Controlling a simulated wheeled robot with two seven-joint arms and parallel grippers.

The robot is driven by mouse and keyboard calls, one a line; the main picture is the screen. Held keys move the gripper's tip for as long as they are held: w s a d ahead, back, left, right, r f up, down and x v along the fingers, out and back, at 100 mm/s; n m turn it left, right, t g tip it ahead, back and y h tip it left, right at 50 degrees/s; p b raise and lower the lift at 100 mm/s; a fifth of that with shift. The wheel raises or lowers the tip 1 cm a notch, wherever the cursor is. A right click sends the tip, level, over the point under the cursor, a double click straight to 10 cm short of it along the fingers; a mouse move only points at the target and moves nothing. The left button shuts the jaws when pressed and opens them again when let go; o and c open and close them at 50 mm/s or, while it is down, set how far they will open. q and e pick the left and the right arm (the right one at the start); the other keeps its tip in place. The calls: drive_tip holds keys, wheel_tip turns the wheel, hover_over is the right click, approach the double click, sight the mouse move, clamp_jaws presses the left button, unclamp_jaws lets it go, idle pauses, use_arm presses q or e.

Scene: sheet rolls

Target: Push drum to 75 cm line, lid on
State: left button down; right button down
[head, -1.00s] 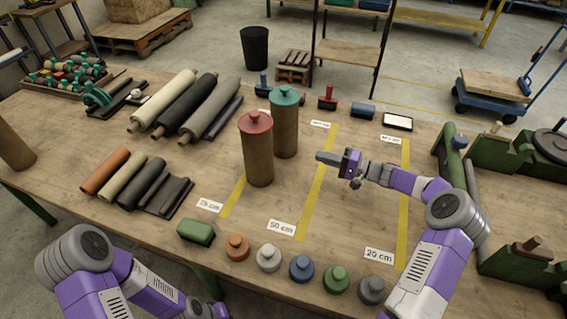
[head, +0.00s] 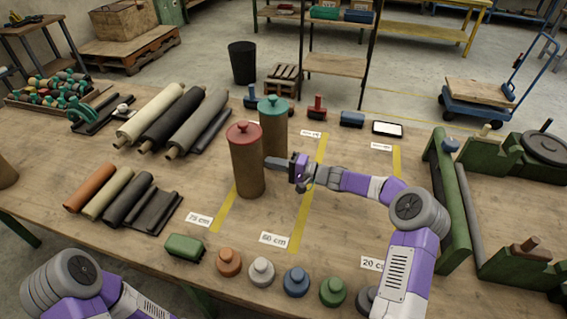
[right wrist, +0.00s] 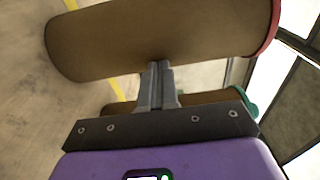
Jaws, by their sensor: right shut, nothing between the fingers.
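The brown drum with a red lid (head: 248,168) stands upright on the table, its base by the yellow 75 cm line (head: 226,207) and hiding that line's far part. A second brown drum with a teal lid (head: 273,132) stands just behind it. Both lids are on. My right gripper (head: 268,162) is shut and empty, its tips at the right side of the red-lidded drum. In the right wrist view the shut fingertips (right wrist: 157,68) meet that drum's wall (right wrist: 165,35); I cannot tell whether they press on it. My left gripper is out of view.
Small coloured knobbed pieces (head: 262,272) and a green block (head: 185,248) line the front edge. Sheet rolls (head: 170,120) lie to the left, and green stands (head: 450,200) are at the right.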

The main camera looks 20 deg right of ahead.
sight(255, 171)
drive_tip(key=shift+a, duration=0.1)
drive_tip(key=a+b, duration=0.1)
drive_tip(key=a, duration=0.1)
drive_tip(key=a+b, duration=0.1)
drive_tip(key=a, duration=0.1)
drive_tip(key=a+b, duration=0.1)
drive_tip(key=a, duration=0.1)
drive_tip(key=shift+s+a+f+b, duration=0.15)
drive_tip(key=shift+s+a+b, duration=0.05)
drive_tip(key=shift+s+b, duration=0.2)
drive_tip(key=shift+s+a, duration=0.15)
drive_tip(key=shift+a, duration=0.2)
drive_tip(key=shift+s+a, duration=0.1)
drive_tip(key=shift+r, duration=0.25)
